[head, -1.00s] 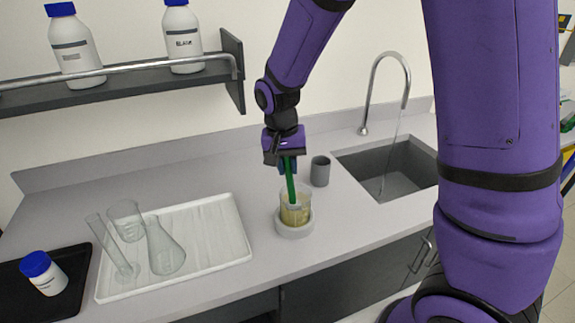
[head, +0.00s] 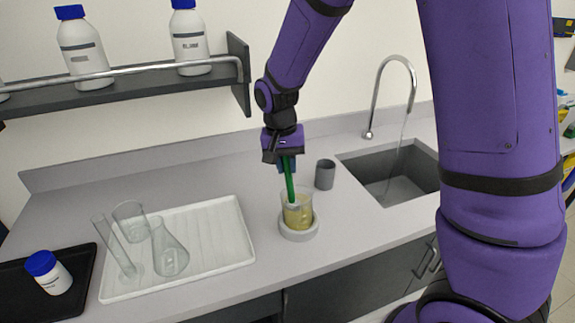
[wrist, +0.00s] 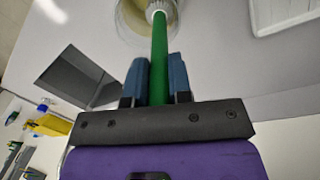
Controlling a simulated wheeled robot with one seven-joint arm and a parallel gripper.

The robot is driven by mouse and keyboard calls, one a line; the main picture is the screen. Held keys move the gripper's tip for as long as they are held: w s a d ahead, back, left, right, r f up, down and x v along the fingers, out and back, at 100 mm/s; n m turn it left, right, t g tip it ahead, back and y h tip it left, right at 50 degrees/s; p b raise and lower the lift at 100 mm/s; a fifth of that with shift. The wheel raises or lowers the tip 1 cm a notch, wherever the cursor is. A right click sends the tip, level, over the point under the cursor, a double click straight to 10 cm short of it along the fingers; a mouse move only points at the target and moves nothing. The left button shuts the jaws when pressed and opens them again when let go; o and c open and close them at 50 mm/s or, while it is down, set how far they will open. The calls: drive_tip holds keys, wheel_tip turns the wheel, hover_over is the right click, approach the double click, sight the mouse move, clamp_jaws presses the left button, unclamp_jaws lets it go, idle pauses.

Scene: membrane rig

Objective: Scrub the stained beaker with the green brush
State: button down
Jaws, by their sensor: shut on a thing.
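The stained beaker (head: 299,216) is clear glass with a yellowish stain. It stands upright in a round light grey holder (head: 299,235) on the bench. My gripper (head: 287,161) is above the beaker, shut on the green brush (head: 290,182). The brush points down, slightly tilted, with its lower end inside the beaker. In the wrist view the green handle (wrist: 159,65) runs between the two blue fingers, and the white bristle end is inside the beaker's rim (wrist: 133,20). Whether the bristles touch the glass wall I cannot tell.
A grey cup (head: 325,174) stands close behind the beaker, with the sink (head: 365,165) and running tap right of it. A white tray (head: 225,262) with clear glassware is left. A black tray (head: 85,290) holds a blue-capped bottle (head: 48,272). A shelf (head: 120,92) with bottles hangs above.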

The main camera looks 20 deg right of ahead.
drive_tip(key=shift+r, duration=1.9)
drive_tip(key=shift+f, duration=2.05)
drive_tip(key=shift+s, duration=0.1)
